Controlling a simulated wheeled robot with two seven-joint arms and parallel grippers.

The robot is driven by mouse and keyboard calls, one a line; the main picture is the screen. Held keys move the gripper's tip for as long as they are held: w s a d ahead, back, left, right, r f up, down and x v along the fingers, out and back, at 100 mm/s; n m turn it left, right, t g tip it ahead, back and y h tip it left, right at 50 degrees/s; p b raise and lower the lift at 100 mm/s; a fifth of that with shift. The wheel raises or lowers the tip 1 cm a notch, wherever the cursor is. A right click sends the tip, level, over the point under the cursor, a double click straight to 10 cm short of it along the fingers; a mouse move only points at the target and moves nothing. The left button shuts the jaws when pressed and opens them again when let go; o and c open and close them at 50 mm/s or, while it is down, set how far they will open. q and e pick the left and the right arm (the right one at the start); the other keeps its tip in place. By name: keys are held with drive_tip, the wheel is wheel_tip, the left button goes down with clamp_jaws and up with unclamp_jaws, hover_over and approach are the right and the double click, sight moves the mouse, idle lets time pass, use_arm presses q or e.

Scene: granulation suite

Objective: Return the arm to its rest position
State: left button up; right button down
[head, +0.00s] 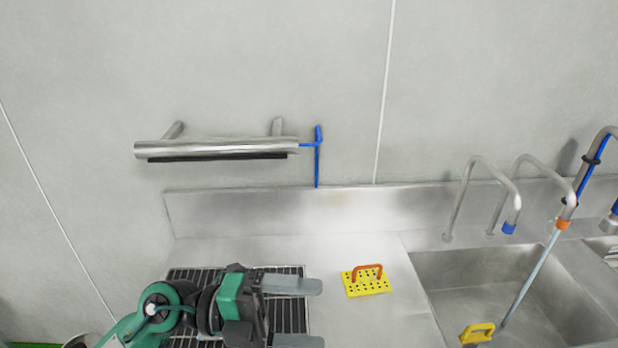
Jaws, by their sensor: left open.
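My left gripper (294,313) comes in from the lower left on its green and black arm. Its two grey fingers point right and are spread apart, with nothing visible between them. It is over the dark slotted rack (188,274) on the steel counter (345,322) and hides part of that rack. The height of the gripper above the rack is hard to tell. My right gripper does not show.
A yellow perforated block with an orange handle (367,283) lies on the counter right of my gripper. A wall bar (215,148) hangs above the counter.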

use_arm(q)
drive_tip(key=w+a+r+n+t, duration=0.2)
drive_tip(key=w+a+n+t, duration=0.2)
drive_tip(key=n+t, duration=0.55)
drive_tip(key=w+a+r+n+t, duration=0.3)
drive_tip(key=w+a+n+t, duration=0.1)
drive_tip(key=n+t, duration=0.55)
drive_tip(key=w+a+f+n+y, duration=0.1)
drive_tip(key=a+f+n+y, duration=0.55)
drive_tip(key=f+y, duration=0.25)
drive_tip(key=w+a+f+n+y, duration=0.1)
drive_tip(key=a+f+n+y, duration=0.4)
drive_tip(key=f+n+y, duration=0.35)
drive_tip(key=s+a+f+g, duration=0.2)
drive_tip(key=s+f+g, duration=1.2)
drive_tip(key=s+f, duration=0.6)
wheel_tip(320, 180, down, 36)
drive_tip(key=s+b, duration=0.1)
drive_tip(key=b, duration=0.5)
drive_tip(key=s+a+f+g+b, duration=0.1)
drive_tip(key=s+a+f+b, duration=0.1)
drive_tip(key=s+f, duration=0.7)
drive_tip(key=s+a+f+g+b, duration=0.1)
drive_tip(key=s+f+b, duration=0.1)
drive_tip(key=s+f, duration=0.8)
wheel_tip(320, 180, down, 5)
drive_tip(key=shift+a+r+y, duration=0.15)
drive_tip(key=shift+a+y, duration=0.25)
drive_tip(key=shift+y, duration=0.05)
